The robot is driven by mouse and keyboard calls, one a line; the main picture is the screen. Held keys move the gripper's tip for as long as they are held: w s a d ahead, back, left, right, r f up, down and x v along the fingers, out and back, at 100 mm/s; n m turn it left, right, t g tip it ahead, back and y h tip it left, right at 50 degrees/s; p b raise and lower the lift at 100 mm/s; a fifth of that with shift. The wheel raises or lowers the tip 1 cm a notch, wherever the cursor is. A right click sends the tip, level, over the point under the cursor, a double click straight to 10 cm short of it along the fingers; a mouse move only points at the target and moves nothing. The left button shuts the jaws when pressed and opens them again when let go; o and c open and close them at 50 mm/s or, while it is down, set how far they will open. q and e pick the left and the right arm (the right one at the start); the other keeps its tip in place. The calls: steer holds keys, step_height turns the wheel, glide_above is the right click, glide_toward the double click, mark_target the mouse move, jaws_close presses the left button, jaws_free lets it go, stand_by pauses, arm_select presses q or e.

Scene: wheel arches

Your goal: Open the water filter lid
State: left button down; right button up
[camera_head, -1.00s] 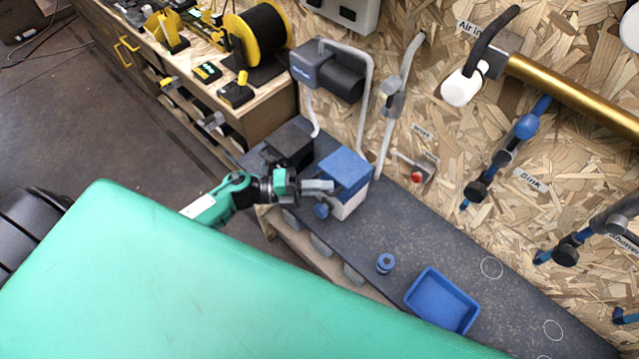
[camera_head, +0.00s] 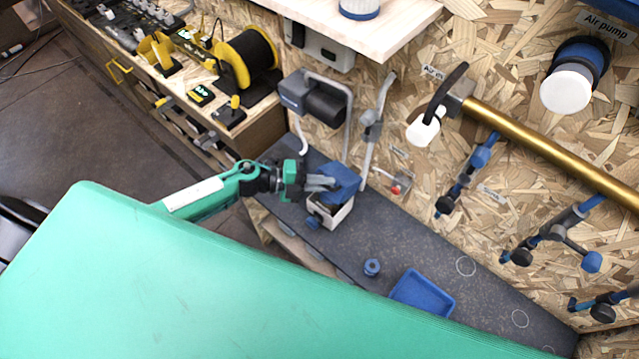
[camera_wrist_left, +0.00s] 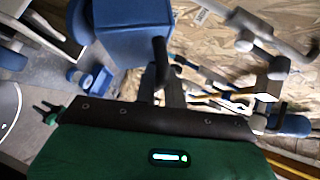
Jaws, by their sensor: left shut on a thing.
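The water filter is a small white box (camera_head: 338,218) with a blue lid (camera_head: 345,180), standing on the dark counter. The lid is tilted up off the box, and the dark inside shows below it. My left gripper (camera_head: 322,184) comes in from the left and is shut on the lid's edge. In the left wrist view the blue lid (camera_wrist_left: 135,42) is large at the top, beside the dark fingers. The exact contact at the fingertips is blurred there. My right gripper does not show.
A blue tray (camera_head: 424,294) and a small blue ring-shaped part (camera_head: 372,267) lie on the dark counter (camera_head: 400,245) to the right. A grey pipe (camera_head: 376,120) rises close behind the lid. Pipes and valves hang on the chipboard wall. A green surface fills the foreground.

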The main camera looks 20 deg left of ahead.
arm_select(q)
steer(key=shift+w+d+r, duration=0.15)
stand_by(0.3)
steer(key=c, duration=1.5)
jaws_free()
steer(key=shift+d, duration=0.1)
steer(key=shift+a, duration=0.4)
steer(key=shift+b+v, duration=2.1)
steer(key=shift+v, duration=4.5)
steer(key=shift+d, duration=0.1)
